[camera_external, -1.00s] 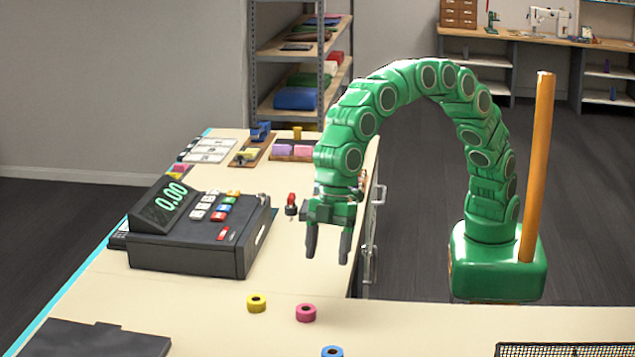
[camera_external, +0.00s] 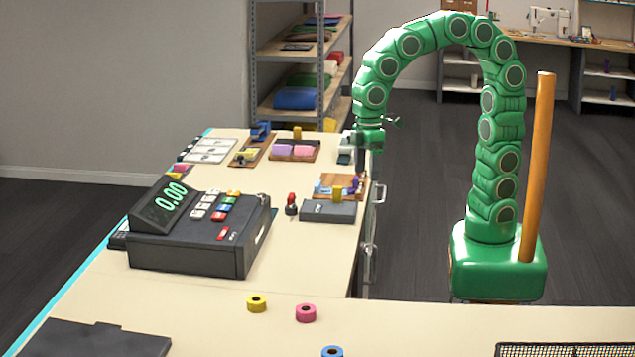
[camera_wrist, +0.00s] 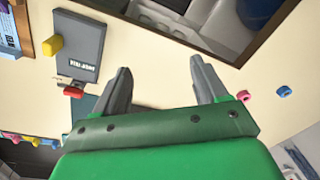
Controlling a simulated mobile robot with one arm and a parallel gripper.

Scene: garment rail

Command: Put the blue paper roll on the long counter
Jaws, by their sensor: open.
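The blue paper roll (camera_external: 332,351) lies on the near part of the cream counter, cut by the bottom edge of the external view. It also shows in the wrist view (camera_wrist: 283,90) at the right, beyond the right finger. The cream counter (camera_external: 215,300) runs across the front and back along the left. My gripper (camera_external: 361,160) is above the counter's right edge, far back from the roll. In the wrist view its two fingers (camera_wrist: 160,67) are spread apart with nothing between them.
A pink roll (camera_external: 306,313) and a yellow roll (camera_external: 257,303) are near the blue one. A cash register (camera_external: 195,235) stands at the left. A grey box (camera_external: 328,212), a red-topped stamp (camera_external: 291,204) and a wooden tray (camera_external: 340,184) are nearer my gripper. A mesh tray (camera_external: 560,350) is front right.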

